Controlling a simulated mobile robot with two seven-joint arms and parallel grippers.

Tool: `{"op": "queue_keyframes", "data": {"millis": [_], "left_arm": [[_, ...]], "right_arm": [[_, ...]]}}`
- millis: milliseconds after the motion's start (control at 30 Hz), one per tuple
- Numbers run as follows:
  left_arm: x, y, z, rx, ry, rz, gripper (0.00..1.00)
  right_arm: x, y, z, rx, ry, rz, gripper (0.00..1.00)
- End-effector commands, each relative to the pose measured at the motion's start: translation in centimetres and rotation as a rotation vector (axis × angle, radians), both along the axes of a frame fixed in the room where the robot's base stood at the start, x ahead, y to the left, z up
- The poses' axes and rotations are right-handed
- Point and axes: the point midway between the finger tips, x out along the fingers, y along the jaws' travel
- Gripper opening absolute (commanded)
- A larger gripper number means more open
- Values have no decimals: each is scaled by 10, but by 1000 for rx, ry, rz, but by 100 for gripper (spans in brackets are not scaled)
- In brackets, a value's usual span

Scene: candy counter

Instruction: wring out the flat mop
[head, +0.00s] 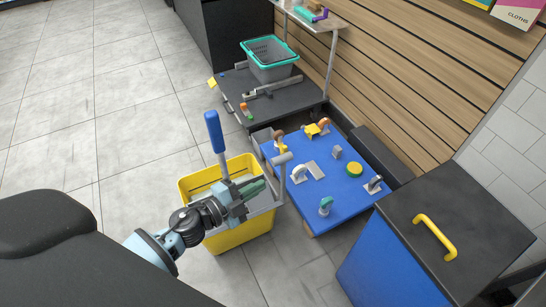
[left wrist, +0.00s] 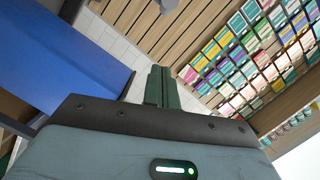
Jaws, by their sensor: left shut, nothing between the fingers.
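A yellow bucket (head: 240,236) with a grey insert stands on the floor. A blue grip (head: 213,130) on a grey shaft rises steeply from the bucket; I cannot tell whether it belongs to the mop or the wringer. A grey bar with a round end (head: 282,158) stands at the bucket's right side. The mop's flat head cannot be made out. My left gripper (head: 257,187) is over the bucket, just right of the shaft, and hides part of the insert. Its green fingers are closed together and empty in the left wrist view (left wrist: 161,86). My right gripper is not in view.
A blue board (head: 310,190) with several small fittings lies right of the bucket. A black-topped cabinet (head: 405,215) with a yellow handle (head: 435,237) stands at lower right. A grey basket with a teal rim (head: 268,53) sits on a dark surface behind. The tiled floor at left is clear.

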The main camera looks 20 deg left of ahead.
Motion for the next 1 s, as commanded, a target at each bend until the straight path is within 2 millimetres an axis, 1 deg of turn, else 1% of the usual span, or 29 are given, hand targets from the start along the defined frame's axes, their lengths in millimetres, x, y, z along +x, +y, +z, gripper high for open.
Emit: {"op": "queue_keyframes", "data": {"millis": [100,333,467,567,667,1000], "left_arm": [[-2,-1,3,-24,24,9,0],[-2,-2,2,-37,38,13,0],[2,-4,1,-37,35,13,0],[11,-8,0,-36,35,13,0],[25,-15,-2,-36,35,12,0],[82,-43,-11,-37,35,13,0]], "right_arm": [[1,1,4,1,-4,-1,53],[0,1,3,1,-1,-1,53],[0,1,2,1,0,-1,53],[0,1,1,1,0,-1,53],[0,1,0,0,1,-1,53],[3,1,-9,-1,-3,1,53]]}}
